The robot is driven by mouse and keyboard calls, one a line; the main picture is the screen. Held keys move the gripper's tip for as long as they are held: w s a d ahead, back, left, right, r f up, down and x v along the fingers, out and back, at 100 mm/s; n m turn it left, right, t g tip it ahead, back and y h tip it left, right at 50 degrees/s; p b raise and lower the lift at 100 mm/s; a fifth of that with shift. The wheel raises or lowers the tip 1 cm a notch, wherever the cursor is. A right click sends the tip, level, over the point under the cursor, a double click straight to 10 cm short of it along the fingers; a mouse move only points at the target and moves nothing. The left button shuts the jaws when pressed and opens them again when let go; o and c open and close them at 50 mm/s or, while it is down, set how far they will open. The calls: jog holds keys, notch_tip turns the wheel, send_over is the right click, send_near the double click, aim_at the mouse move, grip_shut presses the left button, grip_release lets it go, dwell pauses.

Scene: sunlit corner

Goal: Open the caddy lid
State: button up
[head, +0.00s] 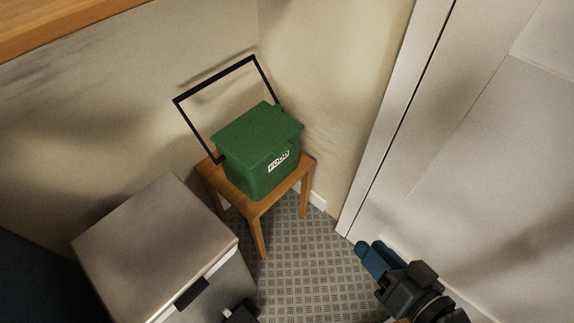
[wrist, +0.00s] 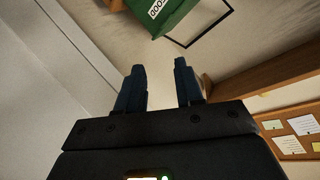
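The green caddy (head: 262,160) stands on a small wooden stool in the corner. Its lid (head: 258,127) is shut, and its black handle (head: 214,80) stands raised behind it. A white label marks its front. My gripper (head: 366,250) is low at the right in the head view, well apart from the caddy. In the wrist view my gripper (wrist: 160,72) shows two blue fingers spread apart with nothing between them. The caddy (wrist: 172,14) shows there at the top edge, partly cut off, with its handle beside it.
The wooden stool (head: 213,178) stands close to the walls. A grey metal bin (head: 150,240) stands at the front left of it. A white door (head: 480,150) is on the right. Patterned floor (head: 305,270) between bin and door is clear. A noticeboard (wrist: 295,135) shows in the wrist view.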

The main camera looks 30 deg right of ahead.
jog(key=w+f+m+y+b, duration=0.1)
jog(key=w+f+m+b, duration=0.1)
jog(key=w+f+b, duration=0.4)
jog(key=m+t+y+b, duration=0.3)
jog(key=m+y+b, duration=0.2)
jog(key=b, duration=0.4)
send_near(286, 152)
jog(key=w, duration=0.3)
jog(key=x, duration=0.3)
jog(key=a+x, duration=0.1)
jog(key=x, duration=0.2)
jog(key=shift+w, duration=0.1)
grip_shut()
jog(key=shift+a, duration=0.1)
